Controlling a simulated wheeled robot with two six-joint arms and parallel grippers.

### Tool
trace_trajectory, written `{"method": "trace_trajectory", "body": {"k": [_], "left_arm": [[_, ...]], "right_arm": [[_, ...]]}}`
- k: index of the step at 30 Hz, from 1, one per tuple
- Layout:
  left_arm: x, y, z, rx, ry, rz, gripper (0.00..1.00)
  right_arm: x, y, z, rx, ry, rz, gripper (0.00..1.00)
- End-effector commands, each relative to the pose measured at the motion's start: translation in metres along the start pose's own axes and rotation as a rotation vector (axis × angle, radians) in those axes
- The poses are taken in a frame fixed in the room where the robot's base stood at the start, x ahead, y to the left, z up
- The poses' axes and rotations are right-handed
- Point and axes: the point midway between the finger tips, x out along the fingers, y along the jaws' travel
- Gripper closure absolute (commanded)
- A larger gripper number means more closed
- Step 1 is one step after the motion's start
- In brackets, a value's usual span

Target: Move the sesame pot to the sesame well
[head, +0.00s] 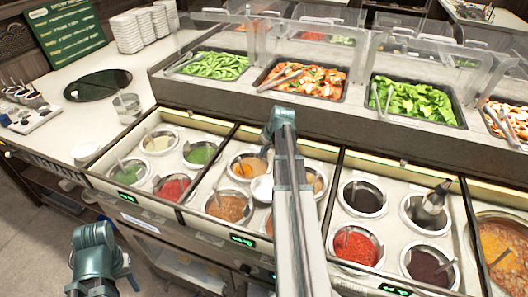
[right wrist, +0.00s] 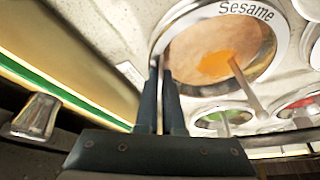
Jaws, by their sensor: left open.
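The sesame pot (right wrist: 215,50) is a round steel pot of tan sauce with an orange patch, a spoon and the word "Sesame" on its rim. In the head view the sesame pot (head: 240,161) is at the back left of the second counter section. My right gripper (right wrist: 161,68) has its fingers close together with the pot's rim between them. In the head view my right arm covers its fingers. I cannot tell whether the pot is lifted, and I cannot pick out the sesame well. My left gripper (head: 98,284) is open and empty, low in front of the counter.
A white round thing (head: 262,188) lies just in front of the sesame pot. Pots of green sauce (head: 201,154), red sauce (head: 172,187) and brown-red sauce (head: 228,206) stand nearby. Clear guards (head: 215,35) and food trays rise behind. A glass (head: 127,106) stands at the left.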

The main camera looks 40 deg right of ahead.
Motion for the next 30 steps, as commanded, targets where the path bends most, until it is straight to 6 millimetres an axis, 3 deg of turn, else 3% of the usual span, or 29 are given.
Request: {"method": "trace_trajectory", "body": {"k": [11, 18, 23, 30], "left_arm": [[0.0023, 0.0002, -0.0001, 0.0, 0.0, 0.0, 0.5], [0.0024, 0.0002, -0.0001, 0.0, 0.0, 0.0, 0.5], [0.0024, 0.0002, -0.0001, 0.0, 0.0, 0.0, 0.5], [0.0026, 0.0003, -0.0002, 0.0, 0.0, 0.0, 0.5]], "right_arm": [[0.0021, -0.0005, 0.0008, 0.001, 0.001, -0.002, 1.0], [0.0022, -0.0003, 0.0009, 0.001, 0.0, -0.001, 0.6], [0.0022, -0.0001, 0.0009, 0.0, 0.0, 0.0, 0.6], [0.0024, 0.0002, 0.0012, 0.0, -0.001, 0.001, 0.2]]}}
